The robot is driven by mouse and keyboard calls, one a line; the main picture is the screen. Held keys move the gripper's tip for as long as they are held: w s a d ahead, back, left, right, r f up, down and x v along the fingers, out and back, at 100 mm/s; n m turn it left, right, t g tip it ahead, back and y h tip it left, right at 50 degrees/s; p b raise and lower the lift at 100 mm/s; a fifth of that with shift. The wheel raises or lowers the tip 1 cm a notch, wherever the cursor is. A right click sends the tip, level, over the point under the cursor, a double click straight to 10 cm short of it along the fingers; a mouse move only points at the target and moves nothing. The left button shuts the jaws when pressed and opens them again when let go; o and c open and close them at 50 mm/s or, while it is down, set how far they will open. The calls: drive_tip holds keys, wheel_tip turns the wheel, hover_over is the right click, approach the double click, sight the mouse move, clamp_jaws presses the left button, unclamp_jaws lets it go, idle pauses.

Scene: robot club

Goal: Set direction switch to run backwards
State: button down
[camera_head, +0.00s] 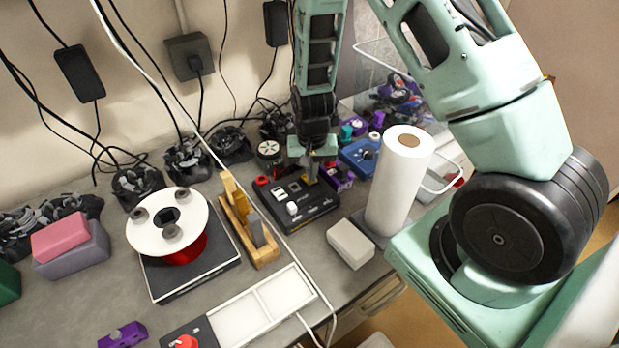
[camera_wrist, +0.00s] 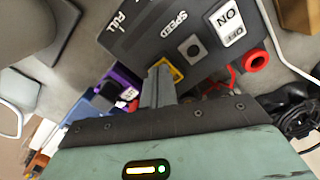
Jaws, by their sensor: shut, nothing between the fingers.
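The black control box (camera_head: 300,207) sits on the workbench in the head view, with white controls on its top. In the wrist view the control box (camera_wrist: 140,35) shows the words SPEED and FULL, an ON/OFF rocker (camera_wrist: 229,22) and a small grey square control (camera_wrist: 190,48). A yellow-framed part (camera_wrist: 174,66), perhaps the direction switch, lies at the box's edge, partly hidden by my fingers. My gripper (camera_wrist: 160,78) is shut and empty, its tips over or against this part; contact is unclear. In the head view my gripper (camera_head: 311,174) points down at the box's far right end.
A paper roll (camera_head: 400,180) and a white block (camera_head: 350,243) stand right of the box. A wooden stand (camera_head: 262,250) is at its left. Purple parts (camera_head: 339,180) and a blue device (camera_head: 360,157) lie close behind. A red button (camera_wrist: 256,60) is near the ON/OFF rocker.

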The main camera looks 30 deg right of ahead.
drive_tip(key=shift+f, duration=0.15)
drive_tip(key=shift+r+p, duration=2.7)
drive_tip(key=shift+r, duration=0.85)
